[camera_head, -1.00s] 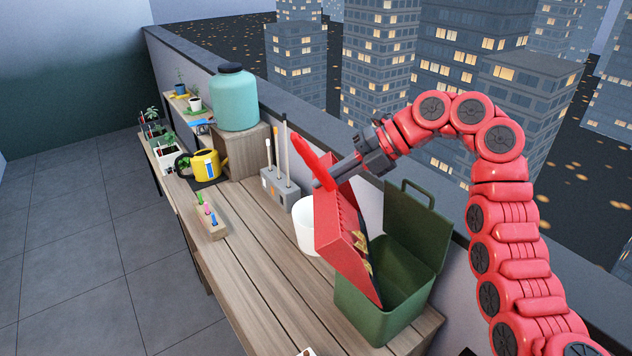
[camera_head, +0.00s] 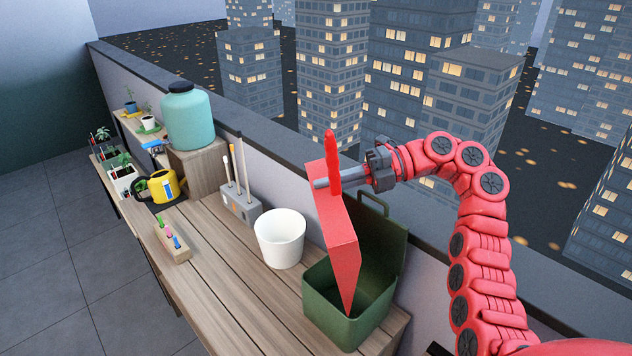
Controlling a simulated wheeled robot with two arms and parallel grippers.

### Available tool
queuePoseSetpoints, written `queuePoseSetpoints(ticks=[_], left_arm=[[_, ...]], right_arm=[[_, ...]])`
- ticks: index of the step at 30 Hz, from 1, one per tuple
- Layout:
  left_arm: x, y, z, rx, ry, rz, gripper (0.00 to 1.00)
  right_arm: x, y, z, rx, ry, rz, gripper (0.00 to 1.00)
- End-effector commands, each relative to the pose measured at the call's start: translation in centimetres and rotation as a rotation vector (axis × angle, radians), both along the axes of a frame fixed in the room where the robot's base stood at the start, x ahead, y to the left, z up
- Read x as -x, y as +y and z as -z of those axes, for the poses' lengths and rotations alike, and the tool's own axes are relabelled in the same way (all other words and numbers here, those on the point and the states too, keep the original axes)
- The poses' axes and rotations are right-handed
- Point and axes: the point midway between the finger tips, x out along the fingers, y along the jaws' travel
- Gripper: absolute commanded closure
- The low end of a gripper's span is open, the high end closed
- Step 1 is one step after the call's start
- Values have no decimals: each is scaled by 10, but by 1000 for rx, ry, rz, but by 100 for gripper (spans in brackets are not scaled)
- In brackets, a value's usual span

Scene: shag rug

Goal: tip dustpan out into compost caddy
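The red dustpan (camera_head: 338,232) is tilted steeply, nearly upright, over the green compost caddy (camera_head: 345,328). Its lower edge points down into the caddy's opening. My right gripper (camera_head: 335,180) is shut on the dustpan's red handle at the top. The caddy stands at the near right end of the wooden bench with its lid raised at the back. The pan's inner face and anything on it are hidden from this side. My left gripper is out of view.
A white bucket (camera_head: 280,240) stands just left of the caddy. A grey tool holder (camera_head: 241,208), yellow watering can (camera_head: 160,187), teal jar (camera_head: 189,118) and wooden peg block (camera_head: 172,244) stand farther along. The bench's front middle is clear.

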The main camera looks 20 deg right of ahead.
Motion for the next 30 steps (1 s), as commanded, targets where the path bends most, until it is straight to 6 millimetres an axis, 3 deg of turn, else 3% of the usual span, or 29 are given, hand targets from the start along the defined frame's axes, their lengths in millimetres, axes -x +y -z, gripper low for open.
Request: queuePoseSetpoints(ticks=[5, 18, 30], left_arm=[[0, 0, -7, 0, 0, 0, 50], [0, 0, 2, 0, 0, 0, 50], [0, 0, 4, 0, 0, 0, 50]], right_arm=[[4, -15, -2, -73, -20, 3, 100], [13, -49, 2, -239, -63, -1, 100], [15, -59, 0, -287, -76, 1, 100]])
